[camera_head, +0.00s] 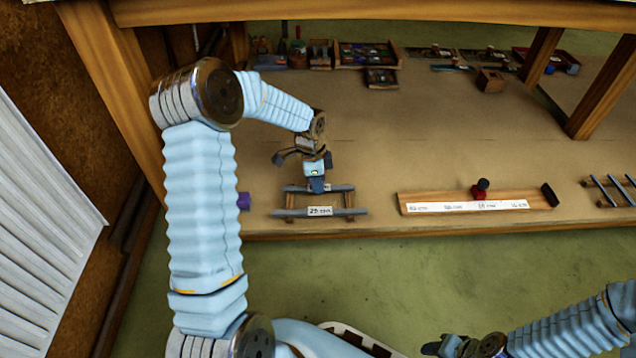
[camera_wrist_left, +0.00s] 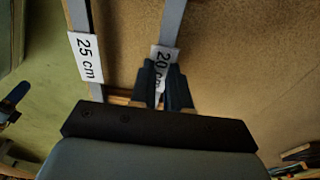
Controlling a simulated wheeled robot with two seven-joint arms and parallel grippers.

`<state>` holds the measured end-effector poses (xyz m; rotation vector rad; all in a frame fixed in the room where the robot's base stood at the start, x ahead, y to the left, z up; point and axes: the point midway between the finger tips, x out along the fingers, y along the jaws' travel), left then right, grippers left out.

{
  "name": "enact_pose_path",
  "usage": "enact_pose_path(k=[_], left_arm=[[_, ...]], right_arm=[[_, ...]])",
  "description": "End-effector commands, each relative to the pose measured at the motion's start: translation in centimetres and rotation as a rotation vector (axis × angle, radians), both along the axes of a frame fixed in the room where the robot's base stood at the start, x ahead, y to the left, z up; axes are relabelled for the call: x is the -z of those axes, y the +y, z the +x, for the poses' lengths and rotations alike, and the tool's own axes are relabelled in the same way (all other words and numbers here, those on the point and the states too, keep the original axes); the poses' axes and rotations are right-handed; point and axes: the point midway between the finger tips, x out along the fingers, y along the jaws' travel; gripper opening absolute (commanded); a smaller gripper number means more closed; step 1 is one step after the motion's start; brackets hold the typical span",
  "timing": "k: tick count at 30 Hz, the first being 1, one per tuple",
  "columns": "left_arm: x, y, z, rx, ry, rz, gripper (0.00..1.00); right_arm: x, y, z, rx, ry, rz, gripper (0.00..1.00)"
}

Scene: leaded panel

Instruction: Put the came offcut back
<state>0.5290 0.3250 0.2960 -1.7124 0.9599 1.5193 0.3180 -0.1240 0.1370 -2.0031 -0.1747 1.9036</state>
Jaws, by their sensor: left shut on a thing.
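My left gripper (camera_head: 316,187) points down over the rear of a small wooden rack (camera_head: 348,200) near the table's front edge. In the left wrist view its fingers (camera_wrist_left: 163,88) are shut on a grey came strip (camera_wrist_left: 170,22) with a "20 cm" label, partly covered by the fingers. A second grey strip (camera_wrist_left: 84,18), labelled "25 cm", lies alongside; it forms the front strip (camera_head: 288,213) in the head view. The held strip appears at the rack's rear, but I cannot tell whether it touches the rack. My right gripper (camera_head: 440,347) is low at the bottom edge, its jaws unclear.
A wooden board with length labels (camera_head: 415,199) and a red and dark block (camera_head: 481,190) lies to the right. Another rack with strips (camera_head: 612,190) is at the far right. A purple thing (camera_head: 243,200) sits left. Trays and tools (camera_head: 368,55) line the back; the middle is clear.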

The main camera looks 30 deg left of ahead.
Motion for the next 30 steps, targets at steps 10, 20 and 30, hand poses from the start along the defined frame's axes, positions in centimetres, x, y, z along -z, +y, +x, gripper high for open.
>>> enact_pose_path(k=[10,20,30], left_arm=[[0.2,0.0,0.0,0.0,-0.001,0.001,0.26],[0.1,0.0,0.0,0.0,-0.001,0.001,0.42],[-4.6,0.4,-0.1,-0.001,-0.006,0.001,0.42]], right_arm=[[0.1,0.0,0.0,0.0,0.0,0.0,0.43],[0.1,0.0,0.0,0.0,-0.001,0.0,0.43],[-1.4,0.0,0.0,-0.002,0.002,0.0,0.43]])
